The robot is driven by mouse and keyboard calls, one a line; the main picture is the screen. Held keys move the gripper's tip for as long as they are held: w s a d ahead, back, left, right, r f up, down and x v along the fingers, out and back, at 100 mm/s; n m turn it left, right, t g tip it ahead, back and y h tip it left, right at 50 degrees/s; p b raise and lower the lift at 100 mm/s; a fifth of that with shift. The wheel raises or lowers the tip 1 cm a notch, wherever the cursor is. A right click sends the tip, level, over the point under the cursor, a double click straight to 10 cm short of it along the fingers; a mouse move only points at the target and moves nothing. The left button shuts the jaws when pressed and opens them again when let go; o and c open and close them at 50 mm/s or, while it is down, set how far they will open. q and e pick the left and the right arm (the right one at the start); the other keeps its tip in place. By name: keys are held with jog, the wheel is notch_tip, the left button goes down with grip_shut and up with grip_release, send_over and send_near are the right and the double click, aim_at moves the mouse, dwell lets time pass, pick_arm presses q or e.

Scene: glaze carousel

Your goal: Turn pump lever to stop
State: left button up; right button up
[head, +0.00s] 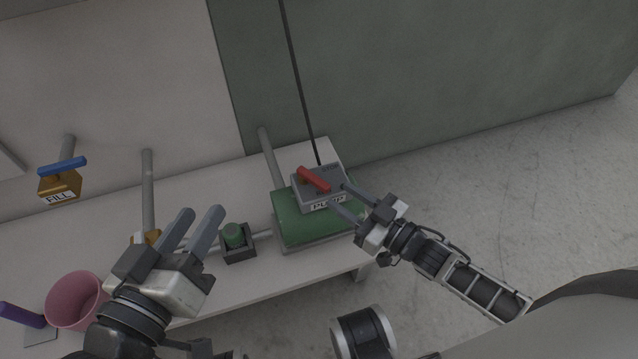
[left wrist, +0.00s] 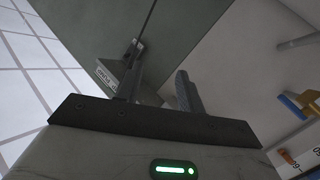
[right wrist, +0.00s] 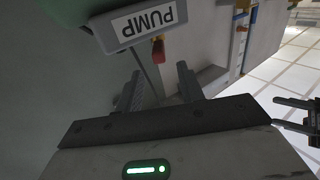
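The red pump lever (head: 313,179) sits on top of a grey box labelled PUMP (head: 322,192), which stands on a green block. The lever lies at a slant across the box. My right gripper (head: 341,198) is open and empty at the right side of the box, its fingertips near it. In the right wrist view the red lever (right wrist: 158,50) shows just beyond and between the open fingers, partly hidden by the PUMP box (right wrist: 145,22). My left gripper (head: 203,212) is open and empty, to the left of the green block.
The green block (head: 290,228) stands on a white bench. A green button on a dark base (head: 238,245) is between it and my left gripper. A FILL valve with a blue handle (head: 63,167) and a pink cup (head: 75,300) are at the left. Floor is clear at right.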

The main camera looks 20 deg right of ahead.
aim_at(329, 188)
jog(key=b+x, duration=0.1)
jog(key=x, duration=0.5)
jog(key=shift+w+a+f+b, duration=0.1)
jog(key=shift+b, duration=0.25)
pick_arm(q)
jog(key=shift+d+r+n+t+h, duration=0.2)
jog(key=shift+r+n+t+h, duration=0.15)
jog(key=shift+r, duration=0.35)
pick_arm(e)
jog(key=shift+w+a, duration=0.35)
jog(key=shift+w, duration=0.2)
